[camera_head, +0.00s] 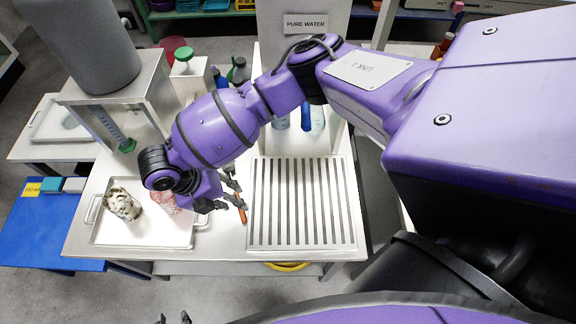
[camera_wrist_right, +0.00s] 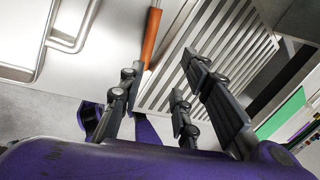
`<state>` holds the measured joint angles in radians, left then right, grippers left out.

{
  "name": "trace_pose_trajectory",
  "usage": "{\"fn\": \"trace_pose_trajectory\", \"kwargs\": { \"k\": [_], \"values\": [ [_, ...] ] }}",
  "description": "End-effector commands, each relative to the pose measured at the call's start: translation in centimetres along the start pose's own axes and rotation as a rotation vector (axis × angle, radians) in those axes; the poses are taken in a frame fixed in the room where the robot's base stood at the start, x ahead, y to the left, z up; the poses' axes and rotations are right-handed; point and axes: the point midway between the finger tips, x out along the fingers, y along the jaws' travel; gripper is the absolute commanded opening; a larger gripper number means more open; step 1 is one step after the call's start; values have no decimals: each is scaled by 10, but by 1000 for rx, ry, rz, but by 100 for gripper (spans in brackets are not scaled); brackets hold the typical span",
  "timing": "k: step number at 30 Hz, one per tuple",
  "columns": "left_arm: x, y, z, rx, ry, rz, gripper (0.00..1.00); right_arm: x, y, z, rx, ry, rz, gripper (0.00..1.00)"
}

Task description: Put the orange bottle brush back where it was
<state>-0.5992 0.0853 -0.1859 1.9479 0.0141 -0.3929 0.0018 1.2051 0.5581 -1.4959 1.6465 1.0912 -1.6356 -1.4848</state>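The orange bottle brush (camera_head: 241,214) shows as a short orange handle at the left edge of the slatted rack in the head view. Its handle also shows in the right wrist view (camera_wrist_right: 151,38), over the pale worktop beside the rack; I cannot make out its bristles. My right gripper (camera_head: 236,191) reaches down at the handle. In the wrist view its fingers (camera_wrist_right: 162,80) stand apart, with the near end of the handle by the left fingertip; contact is unclear. Only the dark fingertips of my left gripper (camera_head: 174,318) show at the bottom edge, apart and empty.
The slatted drain rack (camera_head: 344,240) is bare. To the left, a metal tray (camera_head: 150,238) holds a mottled container (camera_head: 123,205) and a reddish clear vessel (camera_head: 164,202), partly behind my arm. Blue-tinted bottles (camera_head: 312,120) stand behind the rack under the pure water unit (camera_head: 312,45).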

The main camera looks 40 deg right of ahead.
Motion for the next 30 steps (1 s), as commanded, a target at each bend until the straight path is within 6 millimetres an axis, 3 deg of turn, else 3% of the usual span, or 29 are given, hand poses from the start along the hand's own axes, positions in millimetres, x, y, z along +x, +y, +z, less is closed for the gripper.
{"fn": "trace_pose_trajectory", "kwargs": {
  "k": [1, 6, 12, 30],
  "values": [
    [0, -1, 1, 3, -3, 0, 28, -15, 1, 2, -1, -6, 4, 31],
    [-1, -3, 4, 12, -8, 0, 28, -49, 1, 1, -1, -5, 3, 31],
    [-2, -4, 7, 12, -14, -1, 28, -72, 1, 1, 0, -3, 2, 31],
    [-1, 2, 5, -5, -9, 0, 28, -77, 0, 1, 0, -3, 1, 31]
  ]
}}
